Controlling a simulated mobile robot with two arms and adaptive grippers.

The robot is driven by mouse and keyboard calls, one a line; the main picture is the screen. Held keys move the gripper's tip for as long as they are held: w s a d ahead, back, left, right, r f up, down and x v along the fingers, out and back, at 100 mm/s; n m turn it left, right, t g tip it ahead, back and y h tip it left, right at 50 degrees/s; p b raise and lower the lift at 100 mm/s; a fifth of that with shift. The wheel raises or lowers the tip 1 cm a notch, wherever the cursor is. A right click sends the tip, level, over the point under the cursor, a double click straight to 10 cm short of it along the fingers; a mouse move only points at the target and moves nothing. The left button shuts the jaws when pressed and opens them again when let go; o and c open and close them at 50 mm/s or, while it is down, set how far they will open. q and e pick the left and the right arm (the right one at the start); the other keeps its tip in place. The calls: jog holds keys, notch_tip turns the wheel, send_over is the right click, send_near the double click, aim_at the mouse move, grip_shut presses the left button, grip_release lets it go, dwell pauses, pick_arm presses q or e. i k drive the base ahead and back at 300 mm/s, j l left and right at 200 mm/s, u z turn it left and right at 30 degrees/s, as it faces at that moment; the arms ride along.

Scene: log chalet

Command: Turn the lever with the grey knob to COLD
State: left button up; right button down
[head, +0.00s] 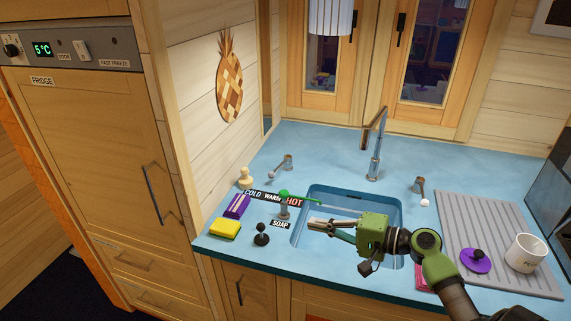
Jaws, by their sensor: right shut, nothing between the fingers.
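A metal lever (285,163) stands at the back left of the blue counter; its small ball knob (271,177) looks grey and points toward the front left. A label strip (270,198) reads COLD, WARM, HOT from left to right and lies in front of that lever. A green-topped lever (285,196) stands at the strip's HOT end and partly covers it. My right gripper (312,224) is shut and empty over the left part of the sink, to the right of the SOAP label and apart from the levers. My left gripper is not in view.
The sink (352,192) has a tall faucet (374,150) behind it. Another lever with a white knob (424,203) stands to its right. A purple sponge (237,206), yellow sponge (225,229) and black knob (262,236) sit at the left. A mug (525,253) is on the drainboard (490,220).

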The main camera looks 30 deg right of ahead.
aim_at(288, 158)
jog(key=i+l, duration=0.95)
jog(key=l, duration=0.1)
